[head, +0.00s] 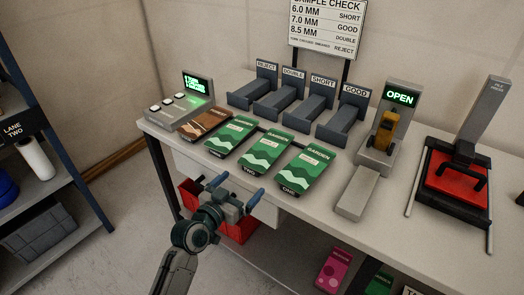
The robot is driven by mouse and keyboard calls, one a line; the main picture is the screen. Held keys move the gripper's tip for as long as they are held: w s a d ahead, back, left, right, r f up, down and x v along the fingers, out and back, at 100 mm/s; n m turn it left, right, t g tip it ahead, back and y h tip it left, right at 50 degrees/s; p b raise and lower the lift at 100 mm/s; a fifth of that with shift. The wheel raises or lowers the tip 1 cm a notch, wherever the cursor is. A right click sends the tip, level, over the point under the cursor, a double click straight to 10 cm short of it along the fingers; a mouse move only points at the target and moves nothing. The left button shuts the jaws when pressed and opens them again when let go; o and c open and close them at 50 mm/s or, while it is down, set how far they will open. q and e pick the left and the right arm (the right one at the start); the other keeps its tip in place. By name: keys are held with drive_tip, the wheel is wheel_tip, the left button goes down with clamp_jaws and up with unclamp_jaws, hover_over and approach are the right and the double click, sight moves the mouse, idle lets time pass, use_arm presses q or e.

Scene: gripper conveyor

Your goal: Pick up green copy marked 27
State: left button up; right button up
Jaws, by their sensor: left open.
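Several flat packets lie in a row near the front left of the table. One is brown (204,122); three are green with white wave bands: a left one (229,137), a middle one (263,153) and a right one (302,170). The right one's front edge seems to read ONE. The print on them is too small to show which is marked 27. My left gripper (238,190) is open and empty, with blue fingertips, in front of the table edge, just short of the green packets. My right gripper is out of view.
Behind the packets stand grey trays (313,110) labelled REJECT, DOUBLE, SHORT and GOOD. A device with an OPEN display (400,98) and a red-bedded press (458,178) stand right. A red bin (238,229) is below the table. A shelf (78,160) stands left.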

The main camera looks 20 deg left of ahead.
sight(259, 157)
use_arm(q)
drive_tip(key=shift+w+r+t, duration=0.5)
drive_tip(key=shift+w+r, duration=0.05)
drive_tip(key=shift+r, duration=0.2)
drive_tip(key=x, duration=0.6)
drive_tip(key=shift+p, duration=0.3)
drive_tip(key=p+x, duration=0.1)
drive_tip(key=x, duration=0.3)
drive_tip(key=shift+w+a, duration=0.1)
drive_tip(key=shift+w, duration=0.35)
drive_tip(key=c, duration=0.8)
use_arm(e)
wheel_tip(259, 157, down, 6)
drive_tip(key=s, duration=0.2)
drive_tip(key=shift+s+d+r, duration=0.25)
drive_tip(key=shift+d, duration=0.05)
